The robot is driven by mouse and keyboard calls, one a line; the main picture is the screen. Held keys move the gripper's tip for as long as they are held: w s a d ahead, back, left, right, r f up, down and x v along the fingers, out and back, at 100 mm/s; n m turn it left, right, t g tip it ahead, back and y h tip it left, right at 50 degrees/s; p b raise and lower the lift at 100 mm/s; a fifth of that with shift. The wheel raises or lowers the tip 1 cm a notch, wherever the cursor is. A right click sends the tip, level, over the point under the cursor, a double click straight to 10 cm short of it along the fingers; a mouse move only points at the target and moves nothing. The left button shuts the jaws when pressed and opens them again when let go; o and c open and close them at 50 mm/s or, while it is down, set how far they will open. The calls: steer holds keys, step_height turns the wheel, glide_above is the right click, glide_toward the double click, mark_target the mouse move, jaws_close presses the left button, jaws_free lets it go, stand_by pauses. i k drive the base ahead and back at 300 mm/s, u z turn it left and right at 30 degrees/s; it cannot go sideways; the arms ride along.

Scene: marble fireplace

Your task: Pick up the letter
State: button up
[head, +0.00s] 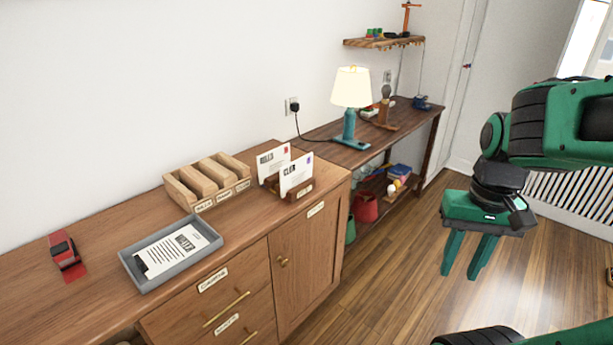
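Two white envelopes stand upright in a small wooden holder (277,188) on the right end of the wooden cabinet. The rear envelope (272,161) appears to read "BILLS" and has a red stamp mark. The front envelope (296,175) has a blue mark and partly covers the rear one. A printed sheet (178,249) lies in a grey tray (155,287) on the cabinet. I cannot tell which of these is the letter. My gripper (460,274) is right of the cabinet, over the floor, fingers pointing down. The fingers are apart with nothing between them.
A wooden organizer (207,182) stands behind the tray, and a red stapler-like object (66,256) lies at left. A teal lamp (350,100) stands on the side table (330,141) behind the cabinet. The wooden floor (390,260) is open between cabinet and gripper.

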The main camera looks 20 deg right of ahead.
mark_target(292, 174)
steer(key=z, duration=0.05)
steer(key=i, duration=0.5)
steer(key=u, duration=0.05)
steer(key=k, duration=0.5)
steer(key=z, duration=1.65)
steer(key=i, duration=0.75)
steer(key=u, duration=0.3)
